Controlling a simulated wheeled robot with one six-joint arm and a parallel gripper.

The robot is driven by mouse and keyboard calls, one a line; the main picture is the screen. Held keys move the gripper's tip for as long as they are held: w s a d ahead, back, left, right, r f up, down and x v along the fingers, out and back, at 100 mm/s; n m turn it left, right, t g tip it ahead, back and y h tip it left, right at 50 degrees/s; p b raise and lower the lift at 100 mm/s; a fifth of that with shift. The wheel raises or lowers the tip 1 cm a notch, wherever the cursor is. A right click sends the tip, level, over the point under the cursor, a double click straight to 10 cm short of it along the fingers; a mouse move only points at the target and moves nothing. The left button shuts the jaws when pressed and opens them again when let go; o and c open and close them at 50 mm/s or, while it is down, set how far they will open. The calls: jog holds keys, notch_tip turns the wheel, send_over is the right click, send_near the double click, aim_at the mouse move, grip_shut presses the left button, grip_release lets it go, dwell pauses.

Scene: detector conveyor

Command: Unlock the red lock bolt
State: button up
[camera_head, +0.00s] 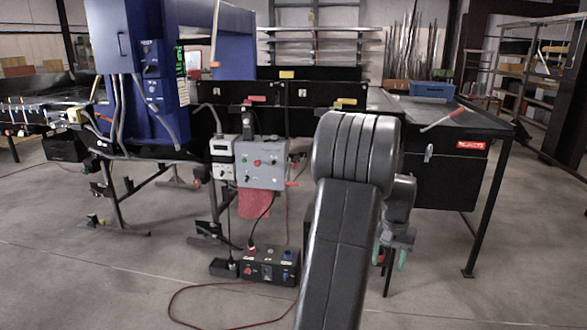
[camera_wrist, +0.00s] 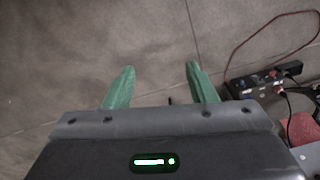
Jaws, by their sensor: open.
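A small red handle (camera_head: 256,98) sits on the dark panel above the grey control box and looks like a lock bolt. I cannot tell for sure which one is the red lock bolt. My gripper (camera_head: 390,258) hangs low in front of the right-hand table, apart from both, its green fingers partly hidden by my arm. In the wrist view my gripper (camera_wrist: 159,72) is open and empty, with bare floor between its fingers. Neither red part shows there.
A grey control box (camera_head: 262,162) hangs at the table front. A black switch box (camera_head: 268,266) with a red cable (camera_head: 195,289) lies on the floor and also shows in the wrist view (camera_wrist: 262,81). A blue cabinet (camera_head: 150,70) stands left. Front floor is mostly clear.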

jog(key=shift+c, duration=1.1)
jog(key=shift+s+a+f, duration=0.1)
jog(key=shift+f, duration=0.25)
jog(key=c, duration=0.3)
jog(key=s+f+g+h+b, duration=0.1)
jog(key=f+b, duration=0.1)
jog(key=s+a+f+g+h+b, duration=0.1)
jog(key=f, duration=0.1)
jog(key=s+a+f+n+g+h+b, duration=0.1)
jog(key=f+b, duration=0.1)
jog(key=shift+a+f+b, duration=0.2)
jog(key=shift+b, duration=0.1)
grip_shut()
jog(key=w+a+f+n+t+h+b, duration=0.1)
jog(key=a+f+n+t+h+b, duration=0.1)
jog(key=a+n+t+h+b, duration=0.1)
jog(key=w+a+f+n+t+h+b, duration=0.2)
jog(key=a+t+h+b, duration=0.3)
jog(key=a, duration=0.5)
jog(key=w+a+f+n+t+h+b, duration=0.1)
jog(key=a+f+n+t+h+b, duration=0.2)
jog(key=a+f+n+h+b, duration=0.1)
jog(key=a+n+b, duration=0.1)
jog(key=a+b, duration=0.1)
jog(key=b, duration=0.1)
jog(key=shift+w+a+f+t+h+b, duration=0.15)
jog(key=shift+w+a+t+h+b, duration=0.15)
jog(key=shift+a+t+h, duration=0.1)
